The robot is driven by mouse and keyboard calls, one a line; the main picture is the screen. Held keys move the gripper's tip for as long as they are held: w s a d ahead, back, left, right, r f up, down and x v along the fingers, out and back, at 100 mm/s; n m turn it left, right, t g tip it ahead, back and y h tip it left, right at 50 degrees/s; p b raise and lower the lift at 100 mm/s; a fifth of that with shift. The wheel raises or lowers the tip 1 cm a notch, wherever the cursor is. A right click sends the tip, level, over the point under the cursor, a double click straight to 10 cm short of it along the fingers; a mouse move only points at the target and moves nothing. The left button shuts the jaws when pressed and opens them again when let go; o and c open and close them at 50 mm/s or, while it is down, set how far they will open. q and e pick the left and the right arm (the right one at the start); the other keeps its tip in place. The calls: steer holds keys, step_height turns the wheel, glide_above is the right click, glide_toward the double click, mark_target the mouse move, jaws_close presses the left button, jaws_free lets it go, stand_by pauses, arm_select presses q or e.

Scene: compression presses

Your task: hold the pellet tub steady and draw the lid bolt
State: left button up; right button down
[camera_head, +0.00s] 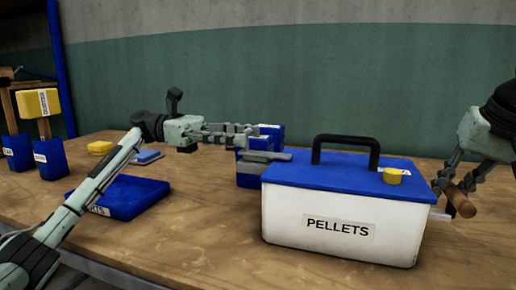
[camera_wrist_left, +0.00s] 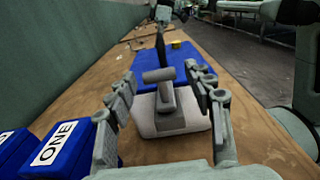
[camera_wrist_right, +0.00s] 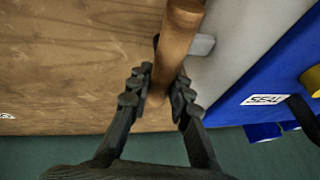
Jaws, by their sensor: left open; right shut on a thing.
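The white pellet tub (camera_head: 318,228) stands upright on the bench, with a blue lid (camera_head: 330,172) and a black carrying handle (camera_head: 346,139). A grey T-shaped grip (camera_wrist_left: 163,92) sticks out at the tub's left end. My left gripper (camera_head: 250,134) is open at that end; in the left wrist view its fingers are spread on either side of the grip, and I cannot tell whether they touch it. My right gripper (camera_head: 458,192) is shut on the wooden bolt handle (camera_head: 461,202) at the tub's right end. In the right wrist view, a metal part (camera_wrist_right: 203,45) shows between handle and tub.
A yellow knob (camera_head: 392,176) sits on the lid beside a seal label (camera_wrist_right: 266,99). Blue boxes (camera_wrist_left: 76,146) stand behind the tub's left end. The bench front is clear.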

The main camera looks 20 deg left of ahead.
mark_target(263, 153)
arm_select(q)
steer(key=shift+d, duration=2.5)
jaws_close()
